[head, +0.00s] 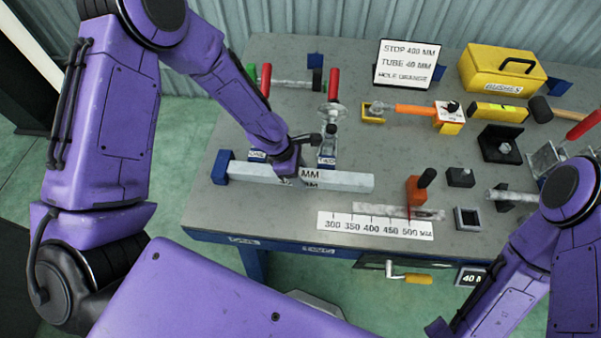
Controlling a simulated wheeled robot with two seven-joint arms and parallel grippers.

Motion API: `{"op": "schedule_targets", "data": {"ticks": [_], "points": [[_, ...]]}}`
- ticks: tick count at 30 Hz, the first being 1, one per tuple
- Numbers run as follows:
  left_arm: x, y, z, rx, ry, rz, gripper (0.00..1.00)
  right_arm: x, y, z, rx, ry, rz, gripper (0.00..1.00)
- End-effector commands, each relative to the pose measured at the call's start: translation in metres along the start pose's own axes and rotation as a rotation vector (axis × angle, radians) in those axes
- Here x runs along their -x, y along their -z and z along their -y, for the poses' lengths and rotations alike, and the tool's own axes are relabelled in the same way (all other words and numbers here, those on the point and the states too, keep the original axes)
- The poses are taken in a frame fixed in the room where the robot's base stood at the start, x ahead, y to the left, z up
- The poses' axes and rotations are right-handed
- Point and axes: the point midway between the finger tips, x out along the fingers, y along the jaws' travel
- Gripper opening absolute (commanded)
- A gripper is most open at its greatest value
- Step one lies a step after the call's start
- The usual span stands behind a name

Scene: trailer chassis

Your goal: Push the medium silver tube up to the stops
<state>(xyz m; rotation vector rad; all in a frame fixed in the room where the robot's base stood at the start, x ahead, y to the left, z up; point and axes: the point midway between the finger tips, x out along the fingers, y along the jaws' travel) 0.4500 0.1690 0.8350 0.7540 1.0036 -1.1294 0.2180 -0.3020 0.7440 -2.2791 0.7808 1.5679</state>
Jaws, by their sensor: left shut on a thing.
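A silver square tube (345,182) lies lengthwise near the front left of the workbench. A marking ending in "MM" shows on it, partly covered by my gripper. Its left end is at a blue stop block (221,167); I cannot tell whether they touch.
A printed scale (375,226) lies in front of the tube, with a red-orange block (416,190) behind it. A sign (408,63), a yellow toolbox (502,70) and several tools fill the back and right. The bench's front left corner is clear.

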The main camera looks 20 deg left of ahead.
Motion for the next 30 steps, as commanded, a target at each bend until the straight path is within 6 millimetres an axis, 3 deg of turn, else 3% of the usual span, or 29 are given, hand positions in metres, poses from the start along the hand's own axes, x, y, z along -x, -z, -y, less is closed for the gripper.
{"op": "schedule_targets", "data": {"ticks": [21,22,24,30], "points": [[0.002,0.003,-0.017,0.0,-0.007,-0.004,0.0,0.009,0.004,-0.001,0.0,0.0,0.0,0.43],[0.002,0.003,-0.017,0.0,-0.007,-0.004,0.54,0.009,0.004,-0.001,0.0,0.0,0.0,0.43],[0.002,0.002,-0.017,0.0,-0.007,-0.003,0.76,0.008,0.003,-0.001,0.0,0.0,0.0,0.43],[0.001,0.001,-0.016,-0.002,-0.004,-0.002,0.77,0.008,0.003,-0.001,0.0,0.0,0.0,0.43]]}}
